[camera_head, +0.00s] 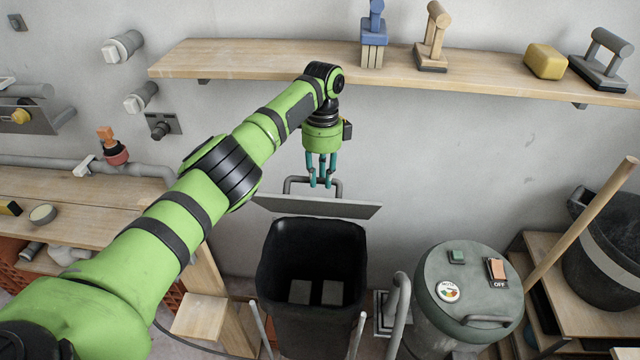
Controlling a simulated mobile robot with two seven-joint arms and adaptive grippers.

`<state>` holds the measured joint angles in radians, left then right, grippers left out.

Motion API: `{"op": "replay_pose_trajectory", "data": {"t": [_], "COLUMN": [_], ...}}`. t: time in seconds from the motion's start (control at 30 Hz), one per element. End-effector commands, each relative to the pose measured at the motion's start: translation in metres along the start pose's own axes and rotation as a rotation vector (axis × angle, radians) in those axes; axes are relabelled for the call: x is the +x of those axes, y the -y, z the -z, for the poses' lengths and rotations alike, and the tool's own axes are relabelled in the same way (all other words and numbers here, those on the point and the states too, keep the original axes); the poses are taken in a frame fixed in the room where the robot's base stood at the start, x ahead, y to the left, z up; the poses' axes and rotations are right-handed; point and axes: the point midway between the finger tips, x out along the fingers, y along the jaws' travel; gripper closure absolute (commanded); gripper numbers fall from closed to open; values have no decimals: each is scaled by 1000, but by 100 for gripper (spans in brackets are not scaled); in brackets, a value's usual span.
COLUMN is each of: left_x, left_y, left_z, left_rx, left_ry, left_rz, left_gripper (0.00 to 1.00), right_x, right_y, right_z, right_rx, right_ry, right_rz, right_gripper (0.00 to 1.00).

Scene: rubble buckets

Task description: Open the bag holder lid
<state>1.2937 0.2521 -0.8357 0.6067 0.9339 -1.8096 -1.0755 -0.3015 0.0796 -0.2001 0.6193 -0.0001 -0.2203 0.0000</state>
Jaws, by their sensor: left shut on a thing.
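The bag holder (313,248) is a dark bin with an open top, standing in the lower middle. Two grey pieces show inside it. Its lid (345,209) is a flat grey panel behind and above the bin's rim, seen nearly edge-on and raised clear of the opening. A grey bar handle (292,184) stands up from the lid. My left gripper (320,183), with teal fingers, points down and is shut on the handle. The fingers hide the middle of the handle. My right gripper is not in view.
A grey-green drum (468,300) with a hose stands right of the bin. A workbench (90,215) is at left. Bare wall lies right of the lid.

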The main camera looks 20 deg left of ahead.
Motion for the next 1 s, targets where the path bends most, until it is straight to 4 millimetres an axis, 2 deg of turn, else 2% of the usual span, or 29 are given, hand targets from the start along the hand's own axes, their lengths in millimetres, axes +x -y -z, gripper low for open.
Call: {"op": "replay_pose_trajectory", "data": {"t": [0.03, 0.53, 0.57, 0.6, 1.0], "left_x": [4, 4, 4, 4, 1], "left_y": [3, 4, 4, 4, 3], "left_z": [-1, -2, -2, -2, 0], "left_rx": [-5, -5, -5, -6, -2], "left_ry": [4, 5, 5, 5, 0], "left_rz": [5, 3, 3, 2, 3], "left_gripper": [100, 100, 68, 52, 51], "right_x": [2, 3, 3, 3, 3], "right_y": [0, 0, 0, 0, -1], "right_z": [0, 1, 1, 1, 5], "right_rx": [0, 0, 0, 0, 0], "right_ry": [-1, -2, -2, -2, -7], "right_rz": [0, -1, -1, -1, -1], "right_gripper": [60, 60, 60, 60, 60]}}
